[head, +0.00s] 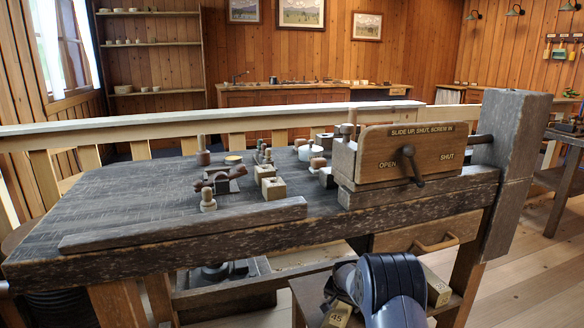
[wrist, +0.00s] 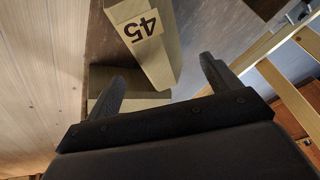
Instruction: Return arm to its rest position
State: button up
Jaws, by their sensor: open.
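My gripper (wrist: 164,67) shows in the wrist view with its two dark fingers spread apart and nothing clamped between them. A pale wooden block marked 45 (wrist: 158,62) lies past the fingertips. Another pale block (wrist: 108,78) is partly hidden behind the left finger. In the head view my dark arm is at the bottom centre, low in front of the workbench (head: 120,225). The gripper's fingers cannot be made out in that view.
A wooden box with a crank (head: 409,178), marked OPEN and SHUT, stands at the bench's right. Turned spools (head: 203,152) and small blocks (head: 273,187) stand on the bench top. A thick post (head: 508,165) rises at the right end.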

aim_at(341, 305)
jog(key=b+x, duration=0.2)
jog(key=x, duration=0.5)
jog(key=shift+f, duration=0.25)
notch_tip(341, 305, up, 5)
jog(key=shift+s+f+p, duration=0.2)
jog(key=shift+p, duration=1.05)
jog(key=s+a, duration=0.2)
jog(key=s, duration=1.5)
jog(key=s+r+n+y+p, duration=0.1)
jog(key=r+p, duration=0.3)
jog(key=r, duration=0.8)
jog(key=s+r+n+y+p, duration=0.1)
jog(key=s+r+n+p, duration=0.2)
jog(key=r, duration=0.8)
jog(key=shift+s+d+r+t+p, duration=0.2)
jog(key=shift+s+r+t+p, duration=0.15)
jog(key=shift+s+p, duration=0.25)
jog(key=shift+w, duration=0.1)
